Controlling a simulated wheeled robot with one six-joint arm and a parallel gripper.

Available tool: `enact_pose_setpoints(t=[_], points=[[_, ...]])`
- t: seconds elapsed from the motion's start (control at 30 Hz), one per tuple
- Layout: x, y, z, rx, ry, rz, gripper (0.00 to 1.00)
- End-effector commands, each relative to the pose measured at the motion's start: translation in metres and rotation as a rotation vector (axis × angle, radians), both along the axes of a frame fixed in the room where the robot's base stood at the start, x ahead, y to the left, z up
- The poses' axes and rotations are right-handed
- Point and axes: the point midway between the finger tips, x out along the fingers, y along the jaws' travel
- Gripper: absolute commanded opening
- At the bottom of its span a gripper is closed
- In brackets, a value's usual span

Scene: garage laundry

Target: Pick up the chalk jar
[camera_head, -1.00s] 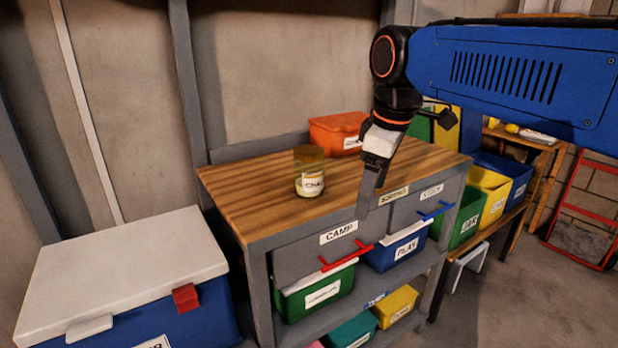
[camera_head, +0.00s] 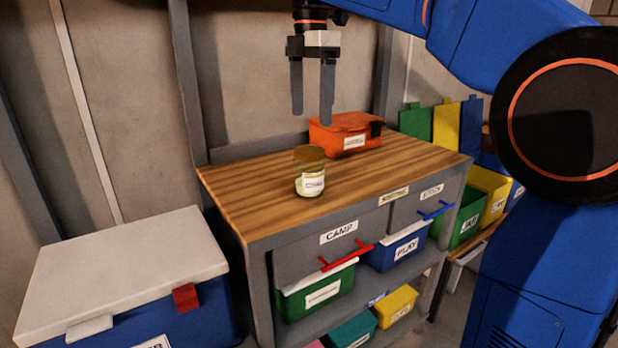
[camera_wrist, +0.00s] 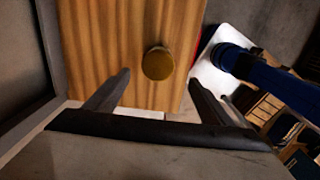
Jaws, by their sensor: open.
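The chalk jar (camera_head: 310,172) is a small jar with a brown lid and a white label. It stands upright on the wooden top of the workbench (camera_head: 245,190). My gripper (camera_head: 312,118) is open and empty, pointing down above the bench and apart from the jar. In the wrist view the jar's round lid (camera_wrist: 158,63) shows from above, beyond and between the two spread fingers (camera_wrist: 158,88).
Drawers with a red handle (camera_head: 346,256) and a blue handle (camera_head: 436,210) are below. A blue cooler with a white lid (camera_head: 125,270) stands at the left. The bench top around the jar is clear.

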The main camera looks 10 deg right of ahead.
Motion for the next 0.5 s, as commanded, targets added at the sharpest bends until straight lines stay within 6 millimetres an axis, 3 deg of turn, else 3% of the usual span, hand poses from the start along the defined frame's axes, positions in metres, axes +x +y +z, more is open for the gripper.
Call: enact_pose_setpoints(t=[0.5], points=[[-0.001, 0.000, -0.090, 0.000, 0.001, -0.003, 0.75]])
